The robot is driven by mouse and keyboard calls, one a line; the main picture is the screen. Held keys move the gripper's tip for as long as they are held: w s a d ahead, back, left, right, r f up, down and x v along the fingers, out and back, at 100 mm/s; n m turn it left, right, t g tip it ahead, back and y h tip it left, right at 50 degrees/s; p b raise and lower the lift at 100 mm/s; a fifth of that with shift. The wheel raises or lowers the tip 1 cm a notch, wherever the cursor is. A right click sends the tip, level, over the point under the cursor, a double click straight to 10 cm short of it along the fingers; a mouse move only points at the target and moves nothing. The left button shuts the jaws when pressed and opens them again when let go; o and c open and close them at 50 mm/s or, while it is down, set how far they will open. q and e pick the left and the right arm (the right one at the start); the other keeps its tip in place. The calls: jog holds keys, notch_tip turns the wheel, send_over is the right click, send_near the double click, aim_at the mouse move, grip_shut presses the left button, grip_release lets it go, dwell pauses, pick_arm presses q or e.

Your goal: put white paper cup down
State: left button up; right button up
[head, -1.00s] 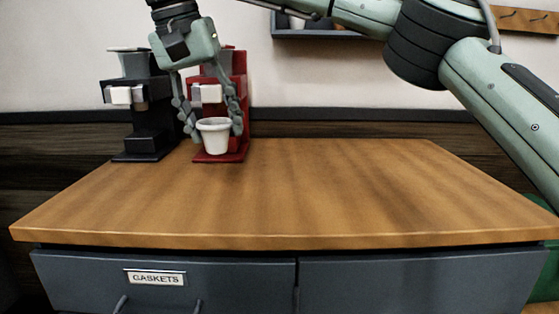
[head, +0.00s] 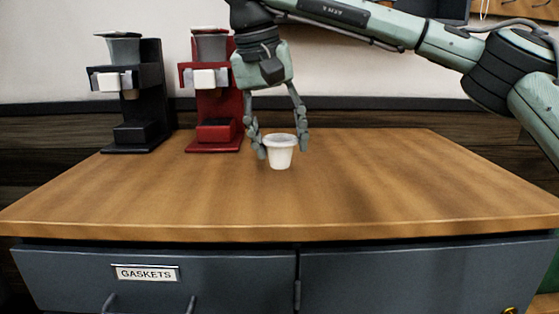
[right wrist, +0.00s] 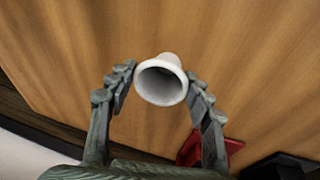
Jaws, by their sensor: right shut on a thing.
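The white paper cup (head: 280,153) is upright between the fingers of my right gripper (head: 281,146), in front and to the right of the red brewer. The gripper is shut on the cup and comes down from above. In the right wrist view the cup (right wrist: 162,80) shows its open, empty-looking mouth between the two fingertips (right wrist: 160,82). The cup appears above or at the wooden counter (head: 400,195); I cannot tell whether its base touches. My left gripper does not show.
A red brewer (head: 214,105) and a black brewer (head: 138,110) stand at the back left of the counter. The counter's middle and right are clear. Below its front edge are grey drawers, one labelled GASKETS (head: 147,273).

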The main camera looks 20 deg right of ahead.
aim_at(279, 156)
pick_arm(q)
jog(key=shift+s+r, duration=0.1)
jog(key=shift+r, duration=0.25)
pick_arm(e)
jog(key=shift+f, duration=1.75)
jog(key=shift+f, duration=0.15)
jog(key=o, duration=0.7)
jog(key=shift+r, duration=0.35)
jog(key=v, duration=0.4)
jog(key=shift+a+r, duration=0.15)
jog(key=shift+r, duration=0.2)
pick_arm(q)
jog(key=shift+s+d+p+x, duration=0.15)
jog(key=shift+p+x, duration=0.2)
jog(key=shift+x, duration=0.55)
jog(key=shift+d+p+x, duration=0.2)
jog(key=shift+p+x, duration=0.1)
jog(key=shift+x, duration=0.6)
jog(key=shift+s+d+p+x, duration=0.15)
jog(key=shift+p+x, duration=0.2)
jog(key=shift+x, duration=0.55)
pick_arm(e)
jog(key=shift+v, duration=3.4)
